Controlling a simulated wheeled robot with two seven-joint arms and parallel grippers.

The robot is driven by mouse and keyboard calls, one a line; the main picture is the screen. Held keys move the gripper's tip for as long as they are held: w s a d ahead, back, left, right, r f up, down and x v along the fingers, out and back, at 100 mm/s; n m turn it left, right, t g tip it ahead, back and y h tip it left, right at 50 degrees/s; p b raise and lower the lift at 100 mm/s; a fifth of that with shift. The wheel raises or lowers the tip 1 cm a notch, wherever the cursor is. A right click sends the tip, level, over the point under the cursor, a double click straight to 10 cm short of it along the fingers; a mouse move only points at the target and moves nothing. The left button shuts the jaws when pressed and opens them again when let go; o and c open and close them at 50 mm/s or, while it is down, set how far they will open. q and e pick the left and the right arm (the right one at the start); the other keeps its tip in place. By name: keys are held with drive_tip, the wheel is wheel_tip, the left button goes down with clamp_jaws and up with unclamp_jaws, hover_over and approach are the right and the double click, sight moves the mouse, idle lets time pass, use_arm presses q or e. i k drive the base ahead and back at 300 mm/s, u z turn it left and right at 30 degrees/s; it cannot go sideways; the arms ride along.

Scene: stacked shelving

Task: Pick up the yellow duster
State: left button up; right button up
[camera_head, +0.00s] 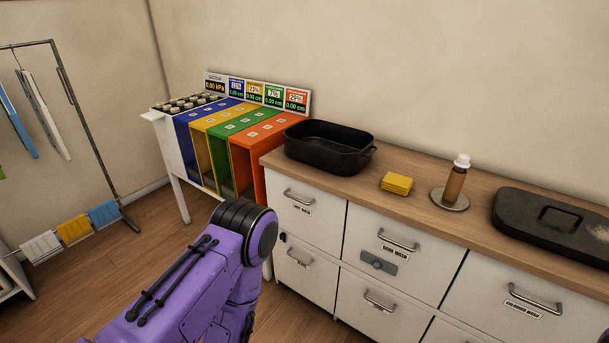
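A small yellow folded cloth (397,183), which looks like the duster, lies flat on the wooden counter (410,207). It sits between a black roasting pan and a bottle with a white cap. Nothing touches it from above. My purple left arm shows at the lower middle, in front of the cabinet and well short of the cloth. Its gripper is out of the picture. Only a tiny dark purple patch shows at the lower right edge, and no right gripper is in view.
The black pan (328,148) stands left of the cloth; the bottle (455,182) and a dark lid (555,223) stand right. White drawers (395,262) with handles front the counter. A coloured cabinet (226,150) stands left. A rack holds blue, yellow (74,229) and white cloths.

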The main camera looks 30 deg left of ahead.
sight(393, 181)
drive_tip(key=u, duration=0.8)
drive_tip(key=i, duration=0.45)
